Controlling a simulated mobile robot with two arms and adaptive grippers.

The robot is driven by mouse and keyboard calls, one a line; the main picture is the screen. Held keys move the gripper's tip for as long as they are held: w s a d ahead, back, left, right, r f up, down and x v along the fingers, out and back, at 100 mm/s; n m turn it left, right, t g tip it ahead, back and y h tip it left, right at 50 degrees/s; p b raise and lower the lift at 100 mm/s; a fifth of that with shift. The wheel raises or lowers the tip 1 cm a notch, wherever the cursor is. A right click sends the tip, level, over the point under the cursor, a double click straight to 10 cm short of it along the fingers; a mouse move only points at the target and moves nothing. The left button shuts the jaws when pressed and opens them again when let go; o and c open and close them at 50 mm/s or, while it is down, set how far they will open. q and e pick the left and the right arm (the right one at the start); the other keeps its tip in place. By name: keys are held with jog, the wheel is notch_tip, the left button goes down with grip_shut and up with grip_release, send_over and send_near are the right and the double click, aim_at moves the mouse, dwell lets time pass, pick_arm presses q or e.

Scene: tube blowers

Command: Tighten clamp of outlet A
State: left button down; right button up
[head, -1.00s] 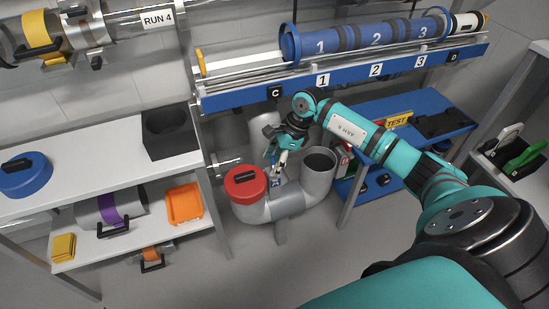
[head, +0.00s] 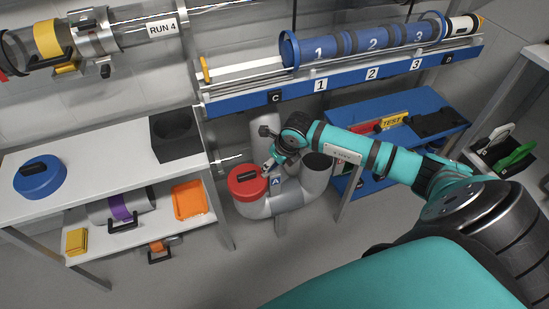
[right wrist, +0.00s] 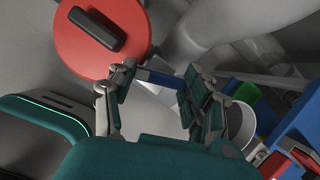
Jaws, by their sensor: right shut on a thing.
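A red round cap (head: 247,191) with a black handle sits on the left mouth of a grey U-shaped pipe (head: 286,201). A small blue sign A (head: 277,182) is just right of the cap. My right gripper (head: 268,166) is at the cap's right edge. In the right wrist view the red cap (right wrist: 90,42) is at the upper left, and a blue strip (right wrist: 160,79) spans between the fingers of my right gripper (right wrist: 158,88). The gripper is shut on a small part beside the cap, taken as the outlet A clamp; the fingers mostly hide it. My left gripper is not in view.
The pipe's right mouth (head: 318,162) is open, close under my right arm. The blue rail (head: 345,88) with a tube runs above. A white shelf unit (head: 85,180) stands left, a blue table (head: 405,120) right.

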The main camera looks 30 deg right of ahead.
jog(key=shift+a+r+m+h, duration=0.1)
jog(key=shift+m+h, duration=0.3)
jog(key=shift+m, duration=0.8)
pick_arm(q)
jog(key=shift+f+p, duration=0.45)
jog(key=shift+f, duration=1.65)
pick_arm(e)
jog(key=shift+m+h, duration=0.4)
jog(key=shift+m, duration=0.6)
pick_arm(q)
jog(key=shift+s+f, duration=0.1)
pick_arm(e)
jog(key=o, duration=1.2)
jog(key=v, duration=1.1)
jog(key=shift+s+a+r, duration=0.1)
jog(key=shift+s+r, duration=0.05)
jog(key=shift+r, duration=0.2)
